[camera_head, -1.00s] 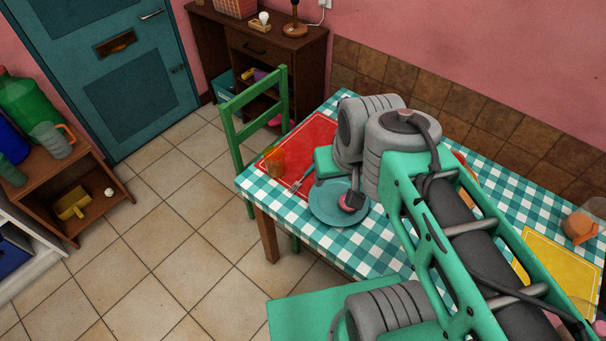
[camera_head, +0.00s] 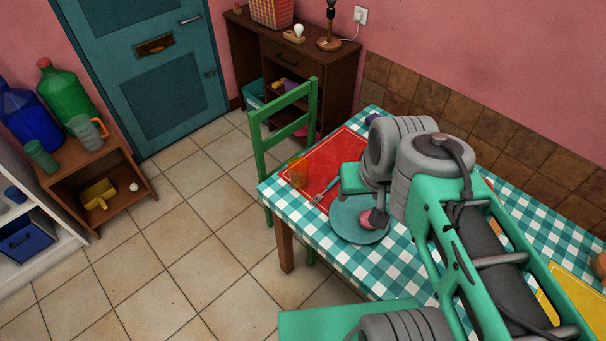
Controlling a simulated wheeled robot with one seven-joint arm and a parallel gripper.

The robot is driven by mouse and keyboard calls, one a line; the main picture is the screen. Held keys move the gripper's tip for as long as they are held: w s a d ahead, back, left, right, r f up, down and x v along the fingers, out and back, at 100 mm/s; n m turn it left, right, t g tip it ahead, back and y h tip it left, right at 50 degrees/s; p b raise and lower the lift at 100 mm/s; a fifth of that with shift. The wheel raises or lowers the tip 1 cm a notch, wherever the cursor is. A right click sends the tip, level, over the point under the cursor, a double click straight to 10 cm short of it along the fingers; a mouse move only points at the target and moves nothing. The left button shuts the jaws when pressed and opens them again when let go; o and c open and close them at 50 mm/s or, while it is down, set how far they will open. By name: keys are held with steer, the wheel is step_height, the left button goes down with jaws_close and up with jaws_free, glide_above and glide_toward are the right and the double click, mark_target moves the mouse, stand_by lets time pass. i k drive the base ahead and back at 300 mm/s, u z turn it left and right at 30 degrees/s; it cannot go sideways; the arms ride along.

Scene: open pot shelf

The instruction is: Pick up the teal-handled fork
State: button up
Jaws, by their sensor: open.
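The teal-handled fork (camera_head: 325,191) lies on the red placemat (camera_head: 336,152), near its front edge and left of the teal plate (camera_head: 343,234). Its tines point to the lower left and its handle runs up to the right toward my wrist, which may hide the handle's end. My gripper (camera_head: 379,218) is open, with its dark end over the plate, right of the fork and apart from it. The arm hides much of the gripper, and the gap between its fingers is hard to see.
A round pink thing (camera_head: 367,220) is on the plate, beside my gripper. A green chair (camera_head: 286,120) stands at the table's left end. A yellow placemat (camera_head: 566,300) lies at the right.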

mark_target(336, 179)
steer(key=z, duration=0.05)
steer(key=k, duration=0.4)
steer(key=u, duration=1.3)
steer(key=i, duration=1.5)
steer(key=z, duration=0.7)
